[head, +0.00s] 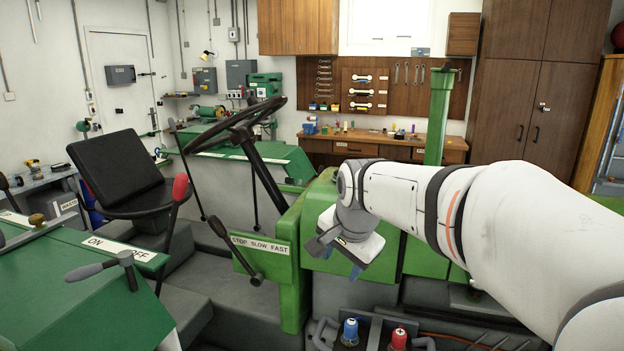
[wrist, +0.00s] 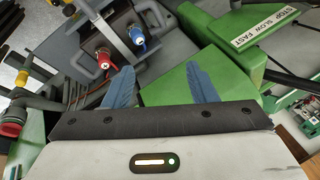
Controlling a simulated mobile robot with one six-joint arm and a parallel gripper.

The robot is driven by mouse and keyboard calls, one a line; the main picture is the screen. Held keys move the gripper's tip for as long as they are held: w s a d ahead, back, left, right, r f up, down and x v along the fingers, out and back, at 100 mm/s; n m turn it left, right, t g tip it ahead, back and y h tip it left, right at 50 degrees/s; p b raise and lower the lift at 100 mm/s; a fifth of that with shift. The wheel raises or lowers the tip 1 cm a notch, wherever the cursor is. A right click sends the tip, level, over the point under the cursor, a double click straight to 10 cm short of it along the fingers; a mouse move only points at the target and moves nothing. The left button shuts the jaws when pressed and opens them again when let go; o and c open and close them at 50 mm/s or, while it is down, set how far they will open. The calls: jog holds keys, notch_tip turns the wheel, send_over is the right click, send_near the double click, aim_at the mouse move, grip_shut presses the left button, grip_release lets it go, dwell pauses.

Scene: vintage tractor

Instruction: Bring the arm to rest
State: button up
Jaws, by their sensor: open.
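My white arm reaches in from the right in the head view. Green bodywork and a grey panel lie beyond the fingers. In the head view the fingers are partly hidden by the gripper body.
A blue knob (head: 349,330) and a red knob (head: 398,338) stand on a grey panel below my gripper. The steering wheel (head: 232,125), black seat (head: 121,172) and red-tipped lever (head: 179,188) are to the left. A workbench (head: 375,139) stands at the back.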

jog(key=s+d+f+n, duration=0.3)
jog(key=s, duration=0.4)
jog(key=s+d+f+n+b, duration=0.1)
jog(key=s+d+f+n, duration=0.1)
jog(key=s, duration=0.5)
jog(key=s+d+f+n+g+h, duration=0.1)
jog(key=s+d+f+n, duration=0.2)
jog(key=s+f, duration=0.3)
jog(key=shift+s+d+n+b, duration=0.3)
jog(key=shift+s+d+b, duration=0.15)
jog(key=shift+d, duration=0.25)
